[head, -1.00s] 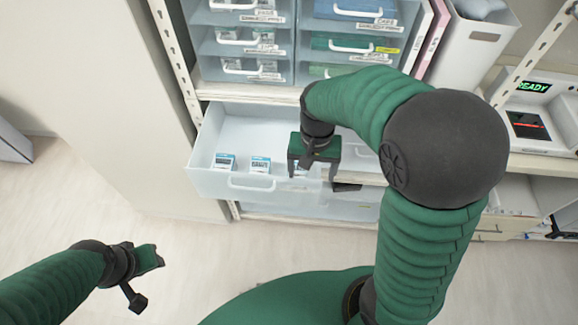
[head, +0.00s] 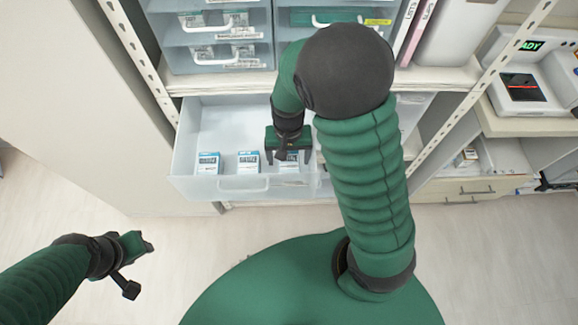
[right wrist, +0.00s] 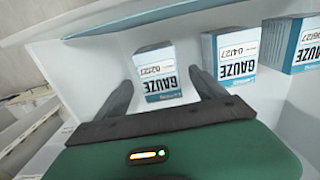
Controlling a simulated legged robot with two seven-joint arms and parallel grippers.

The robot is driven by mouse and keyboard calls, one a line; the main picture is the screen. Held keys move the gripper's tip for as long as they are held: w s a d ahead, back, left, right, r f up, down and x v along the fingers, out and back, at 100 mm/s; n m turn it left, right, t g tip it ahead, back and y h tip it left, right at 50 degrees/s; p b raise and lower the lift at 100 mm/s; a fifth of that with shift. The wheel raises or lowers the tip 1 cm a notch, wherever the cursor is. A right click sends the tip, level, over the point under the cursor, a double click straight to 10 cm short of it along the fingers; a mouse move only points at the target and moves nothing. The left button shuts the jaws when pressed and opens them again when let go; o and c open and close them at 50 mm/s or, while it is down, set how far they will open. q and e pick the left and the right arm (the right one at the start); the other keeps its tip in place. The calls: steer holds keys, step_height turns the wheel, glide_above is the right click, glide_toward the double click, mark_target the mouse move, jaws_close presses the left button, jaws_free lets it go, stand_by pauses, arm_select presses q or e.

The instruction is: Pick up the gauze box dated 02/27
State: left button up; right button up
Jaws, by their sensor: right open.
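Three white and blue gauze boxes stand in a row in an open, pale drawer (head: 230,120). The right box (head: 290,166) is partly hidden by my right gripper (head: 291,158). In the right wrist view, that box (right wrist: 155,66) seems dated 02/27 and lies beyond and between the open fingers (right wrist: 160,82); contact does not show. The middle box (head: 248,162) seems dated 04/27 in the right wrist view (right wrist: 232,52). My left gripper (head: 138,265) is off at the lower left, away from the drawer.
A shelf edge (head: 225,84) with drawer units (head: 216,55) runs above the open drawer. A slanted rack post (head: 140,60) stands to its left. A device with a lit screen (head: 522,87) stands on the right. The drawer's back half is clear.

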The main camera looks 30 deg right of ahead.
mark_target(289, 162)
steer(key=f, duration=0.5)
steer(key=shift+s+a+b, duration=0.1)
steer(key=shift+s+b, duration=0.15)
steer(key=shift+b, duration=0.15)
steer(key=shift+w+f, duration=0.15)
steer(key=shift+w, duration=0.05)
steer(key=shift+s, duration=0.1)
steer(key=c, duration=1.5)
